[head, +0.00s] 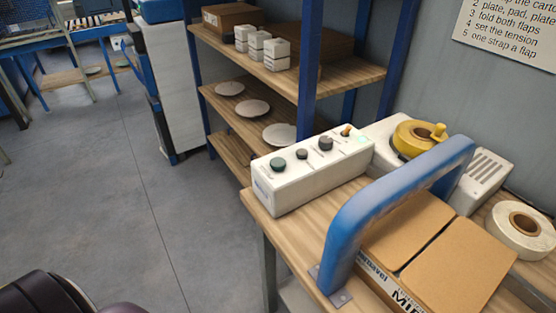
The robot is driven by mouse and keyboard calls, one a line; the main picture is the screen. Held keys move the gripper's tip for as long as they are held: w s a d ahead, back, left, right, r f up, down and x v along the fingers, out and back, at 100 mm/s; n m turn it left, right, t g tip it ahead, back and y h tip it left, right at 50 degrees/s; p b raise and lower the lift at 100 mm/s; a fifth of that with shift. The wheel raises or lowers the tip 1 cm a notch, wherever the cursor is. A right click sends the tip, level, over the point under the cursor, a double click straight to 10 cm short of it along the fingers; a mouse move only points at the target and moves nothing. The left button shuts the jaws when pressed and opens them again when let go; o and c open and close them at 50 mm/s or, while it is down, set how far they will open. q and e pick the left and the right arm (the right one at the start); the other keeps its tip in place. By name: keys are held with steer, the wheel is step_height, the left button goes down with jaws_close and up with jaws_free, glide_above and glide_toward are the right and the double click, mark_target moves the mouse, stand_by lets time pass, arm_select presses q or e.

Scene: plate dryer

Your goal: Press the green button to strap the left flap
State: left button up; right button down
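A white control box (315,172) stands on the wooden bench top. The dark green button (278,164) is on its top at the left end, with dark knobs beside it and a small orange switch further right. A blue arch (395,200) stands over the bench right of the box. The cardboard carton (385,292) sits at the arch with both flaps folded down: the left flap (408,226) lies partly behind the arch, the right flap (460,265) is in the open. No strap can be made out on either flap. Neither gripper shows.
A yellow reel (418,138) sits behind the arch, and a white tape roll (520,228) lies at the right. A shelf rack (305,60) with several plates and small white boxes stands behind the bench. The floor (130,200) at the left is mostly clear.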

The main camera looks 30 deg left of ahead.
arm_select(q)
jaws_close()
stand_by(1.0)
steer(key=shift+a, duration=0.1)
